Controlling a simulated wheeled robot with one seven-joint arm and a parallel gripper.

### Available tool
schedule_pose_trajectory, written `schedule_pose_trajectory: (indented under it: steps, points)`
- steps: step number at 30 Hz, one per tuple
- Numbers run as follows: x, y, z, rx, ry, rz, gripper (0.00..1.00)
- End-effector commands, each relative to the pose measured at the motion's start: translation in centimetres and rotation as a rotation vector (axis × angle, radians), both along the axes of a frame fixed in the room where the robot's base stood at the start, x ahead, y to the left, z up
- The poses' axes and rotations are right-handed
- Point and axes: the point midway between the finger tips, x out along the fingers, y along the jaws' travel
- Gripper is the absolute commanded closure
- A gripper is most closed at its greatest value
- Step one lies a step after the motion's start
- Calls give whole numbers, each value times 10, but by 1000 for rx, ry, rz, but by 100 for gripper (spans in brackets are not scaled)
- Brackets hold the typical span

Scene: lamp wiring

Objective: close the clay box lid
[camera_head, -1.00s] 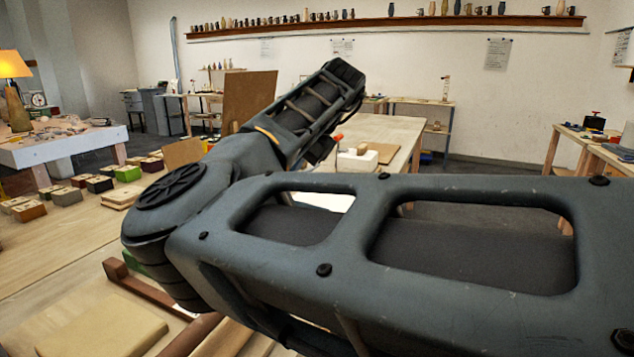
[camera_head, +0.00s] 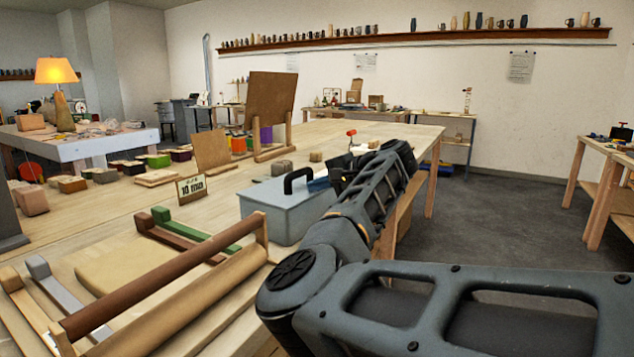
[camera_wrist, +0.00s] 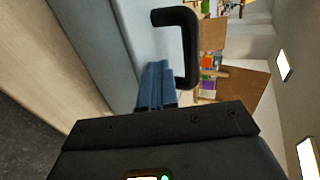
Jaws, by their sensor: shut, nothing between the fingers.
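The clay box (camera_head: 280,216) is a grey-blue box on the table, left of my forearm. Its lid (camera_head: 262,193) has a black bar handle (camera_head: 299,175) and looks level on the box; a small gap along its hidden far side cannot be ruled out. In the wrist view the lid (camera_wrist: 146,30) is pale blue and the handle (camera_wrist: 188,45) stands out from it. My gripper (camera_wrist: 154,68) has blue fingers, shut and empty, close to the lid beside the handle. Whether they touch the lid I cannot tell. In the head view my arm partly hides the box's right end.
A small sign (camera_head: 191,188) stands left of the box. A brown roller (camera_head: 165,275) and wooden frame pieces lie in front. A brown board (camera_head: 272,105) stands behind. Several small boxes sit at the left. The floor right of the table is clear.

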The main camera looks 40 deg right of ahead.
Motion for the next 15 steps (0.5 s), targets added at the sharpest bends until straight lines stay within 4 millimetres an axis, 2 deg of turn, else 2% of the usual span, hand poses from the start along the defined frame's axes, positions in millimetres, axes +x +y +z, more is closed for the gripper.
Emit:
schedule_pose_trajectory:
  steps: [15]
  points:
    - [-1, 0, -7, 1, 7, -1, 100]
